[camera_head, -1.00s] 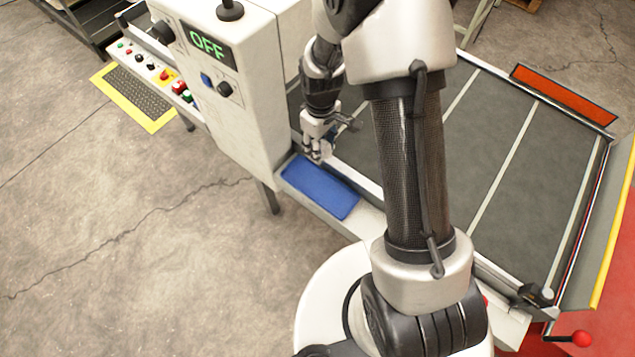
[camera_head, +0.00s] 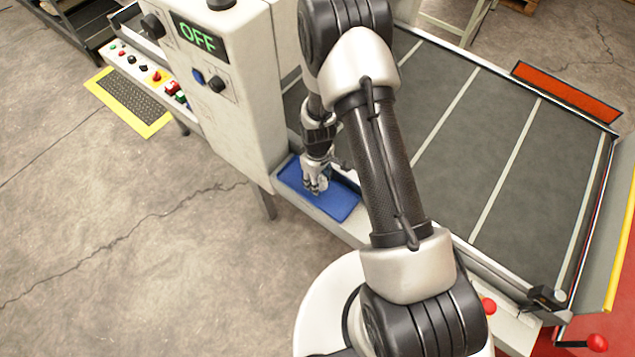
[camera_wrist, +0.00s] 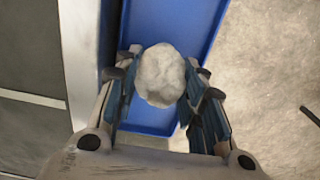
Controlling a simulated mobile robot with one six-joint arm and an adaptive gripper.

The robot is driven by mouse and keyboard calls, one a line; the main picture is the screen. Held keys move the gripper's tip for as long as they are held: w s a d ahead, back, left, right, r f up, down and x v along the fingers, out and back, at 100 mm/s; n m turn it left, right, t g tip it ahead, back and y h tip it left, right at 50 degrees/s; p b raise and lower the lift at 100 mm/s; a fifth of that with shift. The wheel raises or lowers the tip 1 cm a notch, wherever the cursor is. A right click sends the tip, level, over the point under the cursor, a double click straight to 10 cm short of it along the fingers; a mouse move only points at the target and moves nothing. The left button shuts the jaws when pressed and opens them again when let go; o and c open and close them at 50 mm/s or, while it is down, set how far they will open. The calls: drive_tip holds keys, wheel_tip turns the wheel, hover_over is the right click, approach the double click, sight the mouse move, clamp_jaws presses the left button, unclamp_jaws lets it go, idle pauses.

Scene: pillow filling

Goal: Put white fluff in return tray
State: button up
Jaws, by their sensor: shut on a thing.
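The white fluff (camera_wrist: 160,75) is a rounded, lumpy white clump between my gripper's fingers in the wrist view. My gripper (camera_wrist: 160,82) is shut on it, with a finger on each side. The blue return tray (camera_wrist: 200,22) lies behind and below the fluff in that view. In the head view my gripper (camera_head: 318,188) is over the left part of the blue tray (camera_head: 342,203). The fluff is mostly hidden by the fingers there. I cannot tell the gap between the fluff and the tray floor.
A white control cabinet (camera_head: 245,100) with an OFF display stands directly left of the tray. The dark belt table (camera_head: 500,150) lies to the right, with a raised edge beside the tray. A red knob (camera_head: 597,343) is at the lower right. Open concrete floor lies in front.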

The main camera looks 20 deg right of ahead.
drive_tip(key=shift+f, duration=0.95)
drive_tip(key=shift+f+b, duration=0.25)
drive_tip(key=shift+b, duration=0.05)
drive_tip(key=o, duration=0.6)
drive_tip(key=shift+r, duration=0.1)
drive_tip(key=shift+o, duration=0.2)
